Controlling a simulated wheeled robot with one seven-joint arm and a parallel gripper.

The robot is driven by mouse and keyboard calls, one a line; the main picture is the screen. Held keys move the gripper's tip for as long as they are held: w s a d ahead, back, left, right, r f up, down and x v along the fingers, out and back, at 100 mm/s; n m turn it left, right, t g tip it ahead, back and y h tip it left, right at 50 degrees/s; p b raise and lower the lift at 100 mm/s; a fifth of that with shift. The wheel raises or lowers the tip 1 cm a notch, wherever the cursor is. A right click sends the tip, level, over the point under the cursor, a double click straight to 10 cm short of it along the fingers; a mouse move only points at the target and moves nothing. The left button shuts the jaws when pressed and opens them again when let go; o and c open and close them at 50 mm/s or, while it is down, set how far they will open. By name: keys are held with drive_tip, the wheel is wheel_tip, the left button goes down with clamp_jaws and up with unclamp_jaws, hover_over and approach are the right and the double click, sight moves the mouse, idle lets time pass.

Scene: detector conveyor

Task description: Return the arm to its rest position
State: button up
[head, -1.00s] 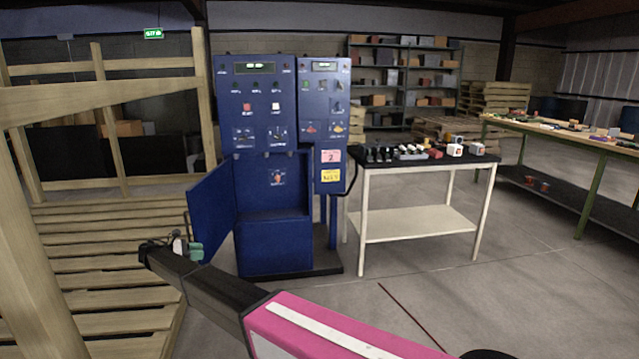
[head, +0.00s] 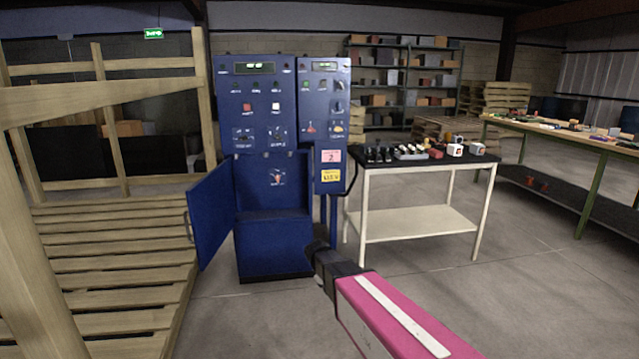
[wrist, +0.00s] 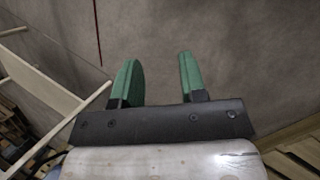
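My gripper shows in the wrist view (wrist: 157,82) with its two green fingers apart and nothing between them. Bare grey floor lies beyond the fingertips. In the head view my pink and black arm reaches up from the lower right, and its black end is in front of the base of the blue machine (head: 272,247). The gripper fingers are hidden in the head view. The machine's blue door (head: 209,215) stands open to the left.
A black-topped table (head: 421,208) with several small items stands right of the machine. Wooden pallets and a wooden frame (head: 110,92) fill the left side. A long workbench (head: 560,137) is at the far right. The floor (head: 520,290) at front right is clear.

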drive_tip(key=s+d+r+m+y, duration=0.1)
drive_tip(key=s+d+m+y, duration=0.4)
drive_tip(key=s+d+m, duration=0.3)
drive_tip(key=shift+s+d+r+m, duration=0.2)
drive_tip(key=shift+s+d+m, duration=0.1)
drive_tip(key=shift+s+d, duration=2.4)
